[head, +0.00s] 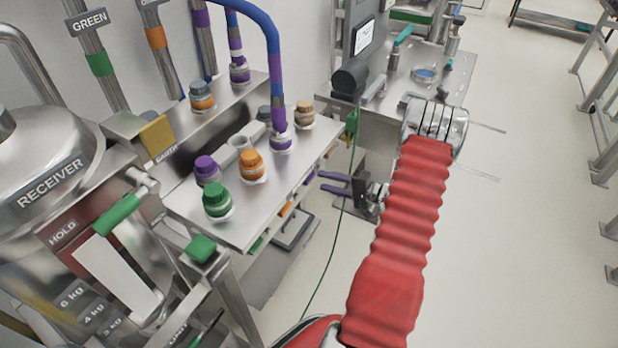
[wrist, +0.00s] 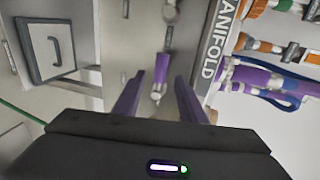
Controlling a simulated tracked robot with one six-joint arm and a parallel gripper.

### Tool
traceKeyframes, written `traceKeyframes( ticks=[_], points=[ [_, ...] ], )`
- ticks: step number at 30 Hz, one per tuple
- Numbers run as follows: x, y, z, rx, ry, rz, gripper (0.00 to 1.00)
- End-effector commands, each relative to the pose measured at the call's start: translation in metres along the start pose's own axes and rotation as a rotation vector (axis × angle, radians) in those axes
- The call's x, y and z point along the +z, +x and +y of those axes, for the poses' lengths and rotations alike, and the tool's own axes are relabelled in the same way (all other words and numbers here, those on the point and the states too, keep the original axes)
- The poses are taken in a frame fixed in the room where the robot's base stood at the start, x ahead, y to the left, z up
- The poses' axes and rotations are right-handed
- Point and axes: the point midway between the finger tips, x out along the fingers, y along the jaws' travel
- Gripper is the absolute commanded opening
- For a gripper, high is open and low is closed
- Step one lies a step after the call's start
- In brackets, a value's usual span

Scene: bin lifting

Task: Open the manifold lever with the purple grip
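The purple lever grip (wrist: 161,67) shows in the wrist view between my fingers, with small gaps on both sides. In the head view a small purple piece (head: 309,178) below the manifold's edge looks like the same grip. My gripper (head: 321,181) has two purple fingers, set apart with nothing held. In the wrist view my gripper (wrist: 160,78) points toward the grip; whether the fingertips reach alongside it is hard to tell. Orange (head: 286,208) and green (head: 258,243) pieces sit along the same edge in the head view.
The manifold top (head: 235,222) carries several coloured caps and a purple-blue hose (head: 276,75). The MANIFOLD label (wrist: 214,42) stands close right of my fingers. A workbench (head: 440,80) stands behind. A thin green cable (head: 335,240) hangs near my gripper. Open floor lies to the right.

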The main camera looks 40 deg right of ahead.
Motion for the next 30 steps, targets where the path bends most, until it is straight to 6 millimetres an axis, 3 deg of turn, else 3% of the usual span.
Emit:
traceKeyframes(
  ticks=[9,15,26,30],
  points=[
    [0.001,0.05,0.0,0.0,0.001,-0.002,0.38],
    [0.0,0.07,0.0,0.0,0.001,-0.001,0.38],
    [0.0,0.074,0.0,0.0,0.001,0.0,0.38],
    [0.0,0.074,0.0,0.0,0.001,0.0,0.28]
  ],
)
